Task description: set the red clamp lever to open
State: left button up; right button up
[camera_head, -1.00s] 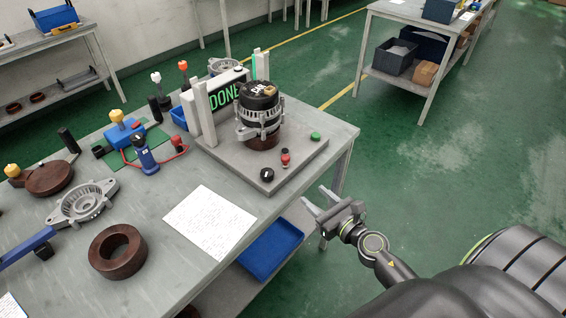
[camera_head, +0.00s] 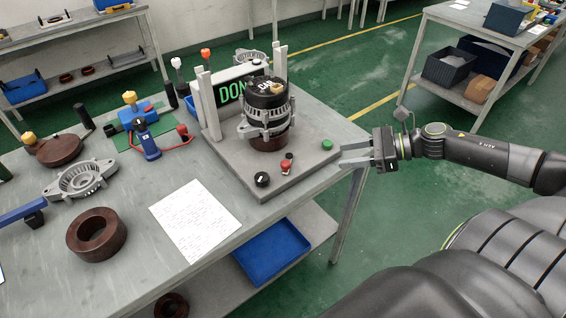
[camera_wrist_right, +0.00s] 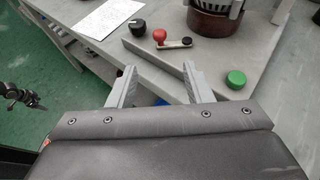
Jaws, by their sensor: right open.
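The red clamp lever (camera_head: 286,166) sits on the front part of the grey fixture base (camera_head: 320,164), in front of the alternator (camera_head: 266,108). In the right wrist view its red ball knob (camera_wrist_right: 159,36) is at the left end of a short metal arm, with the pivot at the right end. My right gripper (camera_head: 342,155) is open and empty at the base's right side, apart from the lever. Its open fingers (camera_wrist_right: 159,70) point toward the lever in the wrist view. A dark arm end (camera_wrist_right: 20,90), apparently my left, shows small there; its jaws are unclear.
A black knob (camera_head: 262,179) is left of the lever and a green button (camera_head: 327,144) right of it. The lit display (camera_head: 231,92) and posts stand behind. A paper sheet (camera_head: 196,220) lies left of the base. A blue bin (camera_head: 272,250) is below the tabletop.

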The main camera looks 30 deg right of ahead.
aim_at(285, 163)
jog(key=shift+p+x, duration=0.35)
jog(key=shift+x, duration=8.35)
jog(key=shift+c, duration=0.4)
